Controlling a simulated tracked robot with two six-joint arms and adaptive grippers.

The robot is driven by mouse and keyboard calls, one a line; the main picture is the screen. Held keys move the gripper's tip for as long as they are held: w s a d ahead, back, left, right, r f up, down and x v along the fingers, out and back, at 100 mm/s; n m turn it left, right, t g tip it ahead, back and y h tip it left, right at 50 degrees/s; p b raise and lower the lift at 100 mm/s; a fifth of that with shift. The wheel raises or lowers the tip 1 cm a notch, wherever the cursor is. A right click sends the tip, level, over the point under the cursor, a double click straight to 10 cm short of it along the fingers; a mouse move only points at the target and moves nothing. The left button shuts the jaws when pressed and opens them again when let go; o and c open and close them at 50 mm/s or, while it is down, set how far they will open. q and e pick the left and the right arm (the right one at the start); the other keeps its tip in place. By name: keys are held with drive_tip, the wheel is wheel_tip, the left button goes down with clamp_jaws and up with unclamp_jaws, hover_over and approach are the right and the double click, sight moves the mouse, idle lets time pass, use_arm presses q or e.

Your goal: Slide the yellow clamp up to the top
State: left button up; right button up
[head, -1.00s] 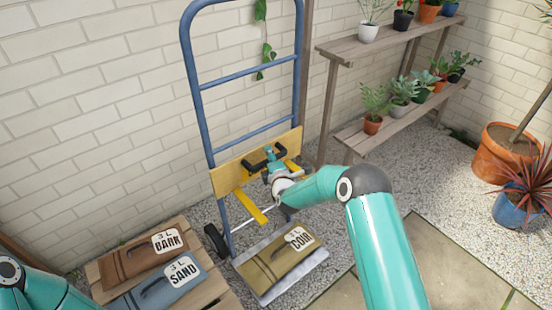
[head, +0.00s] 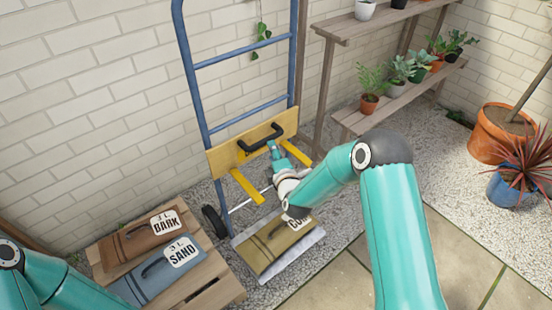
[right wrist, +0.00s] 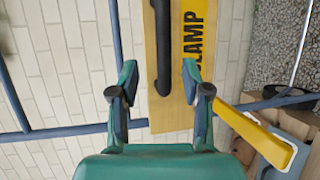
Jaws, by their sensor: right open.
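The yellow clamp (head: 222,158) is a wide yellow board across the lower frame of the blue hand truck (head: 203,95). It has a black bar handle (head: 247,140) on its front and two yellow arms (head: 246,187) sticking forward. In the right wrist view its board (right wrist: 170,118) shows a "CLAMP" label, and the handle (right wrist: 163,45) appears between my fingers. My right gripper (head: 273,149) is open just in front of the handle; I cannot tell whether the fingers reach around it. My left arm shows at the lower left, its gripper out of view.
A coir bag (head: 275,243) lies on the truck's toe plate (head: 302,256). Bark (head: 140,240) and sand (head: 160,275) bags lie on a wooden platform (head: 222,284) at left. A plant shelf (head: 350,118) stands behind at right; large pots (head: 492,140) stand further right.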

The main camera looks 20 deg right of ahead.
drive_tip(key=shift+s+a+r, duration=0.1)
drive_tip(key=shift+s+r, duration=0.05)
drive_tip(key=shift+s, duration=0.6)
drive_tip(key=shift+s+r, duration=0.15)
drive_tip(key=shift+s, duration=0.55)
drive_tip(key=s+a+f+m+g+y, duration=0.3)
drive_tip(key=s+f+m+g, duration=0.4)
drive_tip(key=s+f, duration=0.85)
drive_tip(key=s+a+f+m+g+y, duration=0.1)
drive_tip(key=s+a+m+g, duration=0.1)
drive_tip(key=s+m+g, duration=0.3)
drive_tip(key=s+a+f+m, duration=0.1)
drive_tip(key=s+m, duration=0.2)
drive_tip(key=s, duration=0.4)
drive_tip(key=s+a+f+m+g+y, duration=0.1)
drive_tip(key=s+a+f+m+g, duration=0.15)
drive_tip(key=s+m, duration=0.35)
wheel_tip(320, 180, up, 19)
drive_tip(key=p, duration=1.8)
drive_tip(key=shift+s+d+n+g, duration=0.3)
drive_tip(key=shift+d+g, duration=0.05)
